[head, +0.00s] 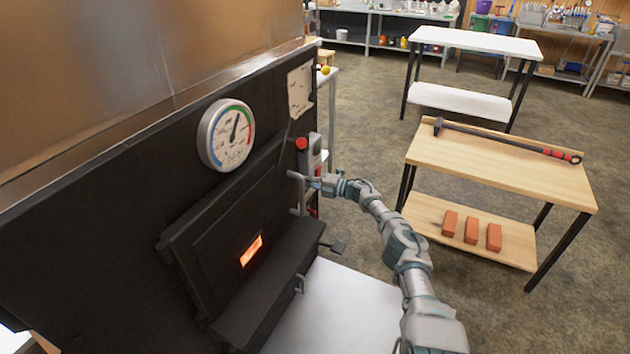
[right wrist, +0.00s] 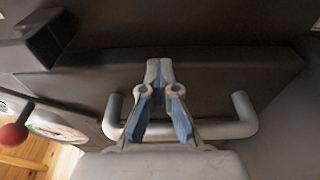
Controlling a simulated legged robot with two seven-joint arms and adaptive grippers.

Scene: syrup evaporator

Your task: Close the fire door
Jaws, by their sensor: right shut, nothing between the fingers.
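The fire door (head: 215,235) is a black panel on the dark front of the evaporator, with a small glowing orange window (head: 251,250). It looks close to the front; I cannot tell whether it sits fully flush. Its grey bar handle (head: 297,196) is at its right edge and also shows in the right wrist view (right wrist: 235,128). My right gripper (head: 317,183) is at this handle. In the right wrist view its fingers (right wrist: 158,75) are shut and empty, crossing the bar, with the tips close to the dark panel; contact is unclear. My left gripper is out of view.
A round gauge (head: 227,135) sits above the door. A red knob (head: 301,143) is near the handle. A dark ledge (head: 270,285) juts out below. A wooden table (head: 500,165) with a long tool and several bricks stands right, with open floor around it.

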